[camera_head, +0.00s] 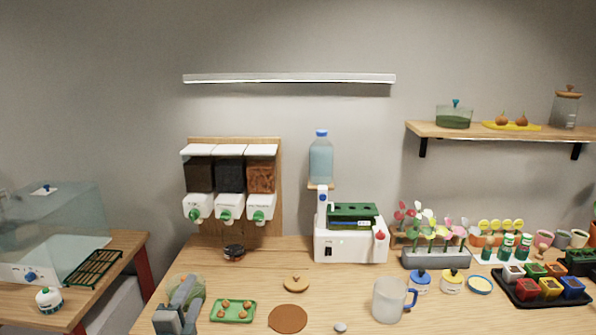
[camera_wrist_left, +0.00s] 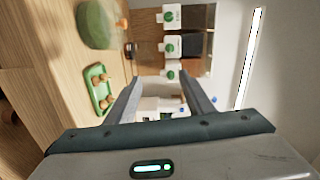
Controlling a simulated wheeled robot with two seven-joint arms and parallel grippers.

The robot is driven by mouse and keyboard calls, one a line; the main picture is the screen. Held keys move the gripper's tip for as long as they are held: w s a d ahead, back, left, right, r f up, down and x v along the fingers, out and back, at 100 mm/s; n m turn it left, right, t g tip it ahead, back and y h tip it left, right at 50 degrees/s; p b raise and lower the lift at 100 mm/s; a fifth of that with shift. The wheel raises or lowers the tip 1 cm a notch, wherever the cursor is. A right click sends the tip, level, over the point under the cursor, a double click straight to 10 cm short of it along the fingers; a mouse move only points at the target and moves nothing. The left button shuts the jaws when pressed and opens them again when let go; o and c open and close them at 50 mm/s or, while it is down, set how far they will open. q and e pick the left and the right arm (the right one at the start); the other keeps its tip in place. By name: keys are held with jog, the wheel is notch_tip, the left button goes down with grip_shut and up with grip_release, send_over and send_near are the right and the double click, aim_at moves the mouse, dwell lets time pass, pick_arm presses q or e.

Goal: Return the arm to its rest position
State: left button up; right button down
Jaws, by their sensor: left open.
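My left gripper (camera_head: 180,300) shows at the lower left of the head view, raised over the table's near left edge. In the left wrist view its two fingers (camera_wrist_left: 163,88) stand apart with nothing held between them. In the head view it partly hides a green translucent rounded object (camera_head: 199,284), which also shows in the left wrist view (camera_wrist_left: 97,24). A green tray (camera_head: 217,316) with several small brown balls lies right of the gripper, apart from it. My right gripper is not in view.
Three dispensers (camera_head: 228,200) hang on a wall board. A white machine (camera_head: 325,248) stands at the table's back. A mug (camera_head: 387,300), a brown disc (camera_head: 288,318) and a black tray of pots (camera_head: 515,297) are further right. A side table (camera_head: 120,262) with a clear case (camera_head: 60,220) is left.

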pick_arm(q)
jog(key=s+f+n+g+y, duration=0.2)
jog(key=s+f+n+g, duration=0.3)
jog(key=s+f, duration=0.65)
jog(key=s+d+f+n+g+h, duration=0.1)
jog(key=s+f+n+g, duration=0.25)
jog(key=s, duration=0.75)
jog(key=s+d+f+n+g, duration=0.1)
jog(key=s+f+n+g, duration=0.3)
jog(key=s, duration=0.7)
jog(key=s+d+f+n+g+h, duration=0.1)
jog(key=s+f+n+g, duration=0.3)
jog(key=s, duration=0.7)
notch_tip(320, 180, down, 30)
jog(key=s+m+t+b, duration=0.1)
jog(key=m, duration=0.1)
jog(key=s+a+f+b, duration=0.1)
jog(key=s+a+f, duration=0.1)
jog(key=s+f, duration=1.6)
jog(key=shift+a+f+g, duration=0.4)
jog(key=shift+f+g, duration=0.05)
